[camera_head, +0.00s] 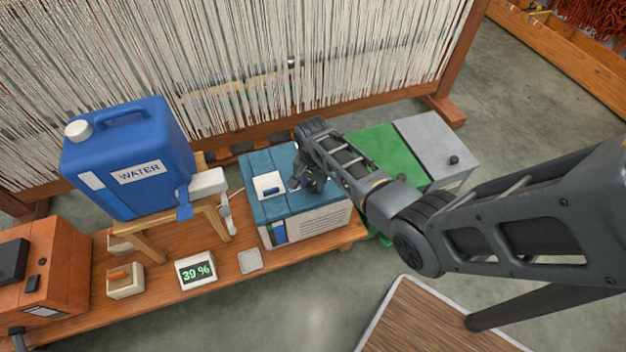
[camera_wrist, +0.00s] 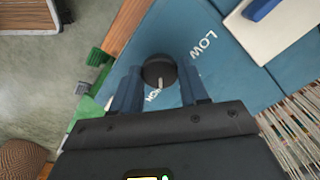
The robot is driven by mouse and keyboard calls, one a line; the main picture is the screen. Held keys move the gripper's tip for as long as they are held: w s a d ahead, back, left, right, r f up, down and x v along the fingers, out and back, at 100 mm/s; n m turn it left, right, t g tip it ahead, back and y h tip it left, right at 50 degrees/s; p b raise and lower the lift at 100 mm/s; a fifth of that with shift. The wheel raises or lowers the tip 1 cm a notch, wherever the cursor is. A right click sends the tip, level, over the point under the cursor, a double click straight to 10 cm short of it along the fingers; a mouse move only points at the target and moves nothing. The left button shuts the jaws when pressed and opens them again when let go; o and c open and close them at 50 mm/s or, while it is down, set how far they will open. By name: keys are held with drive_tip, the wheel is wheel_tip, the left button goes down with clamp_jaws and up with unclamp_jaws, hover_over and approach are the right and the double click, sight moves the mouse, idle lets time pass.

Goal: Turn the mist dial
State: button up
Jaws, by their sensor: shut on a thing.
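The mist dial (camera_wrist: 158,68) is a round black knob with a white pointer mark, on the blue top of a box (camera_head: 262,165). My gripper (camera_head: 308,184) reaches down onto this top, and in the wrist view its two fingers are shut on the dial from both sides. The word LOW is printed on one side of the dial. Other lettering, partly hidden, lies between the fingers near the pointer. In the head view my gripper and arm hide the dial.
A blue water can (camera_head: 130,160) stands on a wooden stand left of the box. A display (camera_head: 196,271) reading 39 % sits on the bench (camera_head: 165,275). A loom with pale threads (camera_head: 200,70) rises behind. A green and grey box (camera_head: 430,145) stands right.

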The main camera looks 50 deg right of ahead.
sight(313, 186)
drive_tip(key=shift+m, duration=1)
drive_tip(key=shift+p, duration=0.3)
drive_tip(key=o, duration=1)
drive_tip(key=shift+o, duration=0.2)
drive_tip(key=shift+r+p, duration=0.9)
drive_tip(key=shift+r, duration=3)
drive_tip(key=shift+f, duration=0.1)
